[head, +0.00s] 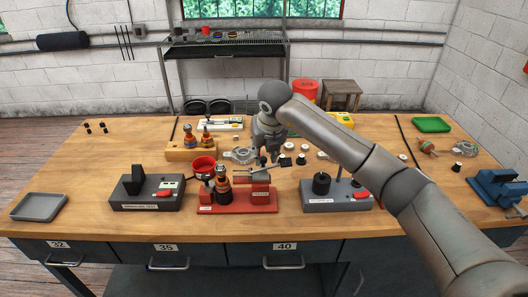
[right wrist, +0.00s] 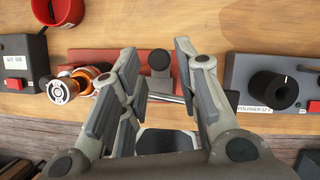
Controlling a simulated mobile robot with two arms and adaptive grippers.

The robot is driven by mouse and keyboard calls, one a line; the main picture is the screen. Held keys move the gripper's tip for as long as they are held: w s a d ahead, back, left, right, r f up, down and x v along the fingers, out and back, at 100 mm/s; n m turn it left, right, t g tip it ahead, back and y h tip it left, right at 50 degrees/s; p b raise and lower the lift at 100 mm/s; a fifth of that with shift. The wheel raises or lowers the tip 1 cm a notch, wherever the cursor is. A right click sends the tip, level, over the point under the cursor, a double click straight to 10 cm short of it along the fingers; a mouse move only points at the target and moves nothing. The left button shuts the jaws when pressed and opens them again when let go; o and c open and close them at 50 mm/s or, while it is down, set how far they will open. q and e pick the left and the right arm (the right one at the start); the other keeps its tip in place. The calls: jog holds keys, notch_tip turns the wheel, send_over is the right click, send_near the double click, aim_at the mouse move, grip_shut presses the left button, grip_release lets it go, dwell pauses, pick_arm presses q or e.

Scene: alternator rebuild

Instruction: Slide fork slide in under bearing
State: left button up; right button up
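A red press base (head: 237,208) stands near the front middle of the table; part of it shows in the right wrist view (right wrist: 112,58). On its left part stands a rotor (head: 222,186) with copper windings. In the right wrist view the rotor (right wrist: 66,88) shows a silvery ring at its end, perhaps the bearing. Right of it are a grey metal bar (head: 266,168), which may be the fork slide, and a round black knob (right wrist: 160,62). My right gripper (head: 268,150) hangs over this right part. Its fingers (right wrist: 157,66) are apart, with the knob seen between them. The slide's fork end is hard to make out. My left gripper is out of view.
A black-grey tester (head: 147,200) stands left of the press and a grey polisher (head: 338,198) right of it. A red cup (head: 203,166) is close behind the rotor. A wooden block (head: 180,153) with more rotors stands farther back. The front left table is clear around a grey tray (head: 38,207).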

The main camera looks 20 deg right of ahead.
jog(key=shift+x, duration=0.9)
jog(key=shift+c, duration=0.4)
grip_shut()
jog(key=a, duration=0.2)
jog(key=w+a+b, duration=0.1)
jog(key=a, duration=0.1)
jog(key=shift+w+a, duration=0.15)
jog(key=shift+a, duration=0.25)
